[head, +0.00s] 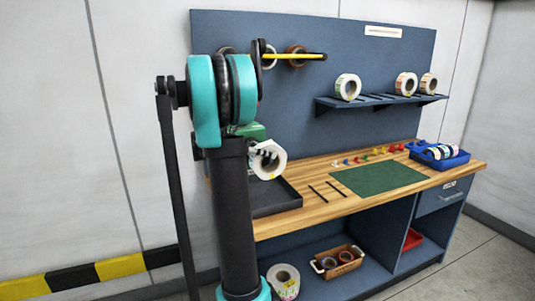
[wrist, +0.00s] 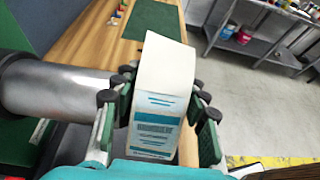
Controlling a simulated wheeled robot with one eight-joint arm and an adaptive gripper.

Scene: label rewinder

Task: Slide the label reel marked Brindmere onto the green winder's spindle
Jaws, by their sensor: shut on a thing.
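A white label reel with teal print (wrist: 158,125) is between the green-padded fingers of my gripper (wrist: 160,112); the name on it is too small to read. In the head view my gripper (head: 266,155) holds this reel (head: 272,165) above the left end of the bench. The green winder (head: 250,130) is mostly hidden behind my arm there. In the wrist view a thick silver spindle (wrist: 50,92) comes in from a green body at the left and ends close to the left finger. I cannot tell whether the reel's bore is on it.
A dark tray (head: 278,198) lies below the held reel. Other reels (head: 347,87) stand on the wall shelf (head: 385,104) and in a blue bin (head: 428,160). A green mat (head: 380,178) lies clear on the bench.

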